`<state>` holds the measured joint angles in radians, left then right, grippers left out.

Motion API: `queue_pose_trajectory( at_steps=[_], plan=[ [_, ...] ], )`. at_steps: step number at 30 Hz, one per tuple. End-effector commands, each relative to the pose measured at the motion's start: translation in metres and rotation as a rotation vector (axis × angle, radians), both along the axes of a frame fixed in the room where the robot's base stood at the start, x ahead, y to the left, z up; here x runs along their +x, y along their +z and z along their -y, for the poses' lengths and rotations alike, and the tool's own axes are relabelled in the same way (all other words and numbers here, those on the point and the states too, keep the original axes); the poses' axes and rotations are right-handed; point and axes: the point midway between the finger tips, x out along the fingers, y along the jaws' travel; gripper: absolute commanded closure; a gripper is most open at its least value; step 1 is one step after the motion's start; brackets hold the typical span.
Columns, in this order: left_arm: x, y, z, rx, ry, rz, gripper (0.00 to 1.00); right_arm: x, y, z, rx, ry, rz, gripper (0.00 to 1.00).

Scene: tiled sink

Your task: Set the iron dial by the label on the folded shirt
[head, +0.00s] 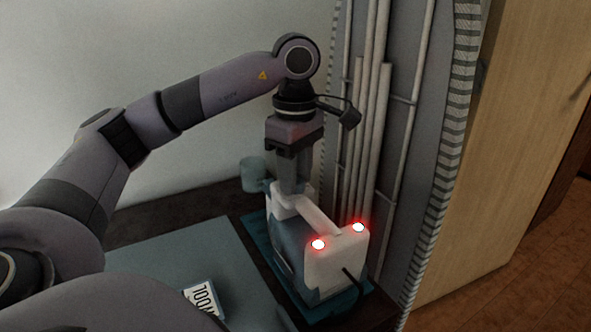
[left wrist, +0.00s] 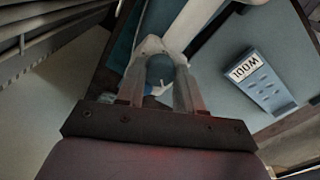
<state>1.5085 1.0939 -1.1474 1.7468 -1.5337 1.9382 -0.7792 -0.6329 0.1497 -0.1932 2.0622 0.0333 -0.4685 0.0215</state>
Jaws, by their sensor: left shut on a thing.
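The folded shirt (left wrist: 268,88), light blue with buttons, lies on the grey surface. Its white label (left wrist: 246,67) appears upside down and seems to read WOOL; the label also shows at the head view's bottom (head: 203,298). My right gripper is not in view.
A teal mat (head: 318,312) lies under the iron. A teal cup (head: 252,174) stands behind it. White vertical pipes (head: 372,130) and a striped panel edge rise close to its right. A dark cord hangs from the iron. The grey surface (head: 180,255) left of it is mostly clear.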

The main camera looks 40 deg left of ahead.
Motion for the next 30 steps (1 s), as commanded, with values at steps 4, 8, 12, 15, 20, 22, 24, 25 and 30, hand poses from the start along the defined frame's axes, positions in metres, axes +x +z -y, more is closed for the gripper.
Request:
queue_pose_trajectory(
  at_steps=[4,8,12,15,20,22,24,25,30],
  plan=[
    [0.0,0.001,0.001,-0.001,-0.113,-0.003,0.94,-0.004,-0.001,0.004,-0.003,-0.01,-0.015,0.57],
    [0.0,0.001,0.001,-0.001,-0.228,-0.002,0.94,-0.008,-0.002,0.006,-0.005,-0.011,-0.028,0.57],
    [0.0,0.001,0.001,-0.002,-0.349,-0.002,0.94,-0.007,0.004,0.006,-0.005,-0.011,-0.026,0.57],
    [0.0,0.001,0.001,-0.002,-0.429,-0.002,0.94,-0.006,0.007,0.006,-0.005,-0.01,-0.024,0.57],
    [0.0,0.001,0.001,-0.002,-0.539,-0.001,0.94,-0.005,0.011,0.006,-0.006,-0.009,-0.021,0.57],
    [-0.001,0.0,0.001,-0.002,-0.578,-0.001,0.94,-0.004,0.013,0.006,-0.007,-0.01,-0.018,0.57],
    [-0.001,0.0,0.001,-0.002,-0.612,-0.001,0.94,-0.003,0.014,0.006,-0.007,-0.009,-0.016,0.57],
    [-0.001,0.0,0.001,-0.002,-0.624,-0.001,0.94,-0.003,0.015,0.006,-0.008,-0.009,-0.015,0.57],
    [-0.001,0.0,0.001,-0.002,-0.675,0.0,0.94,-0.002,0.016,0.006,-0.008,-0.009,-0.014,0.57]
  ],
)
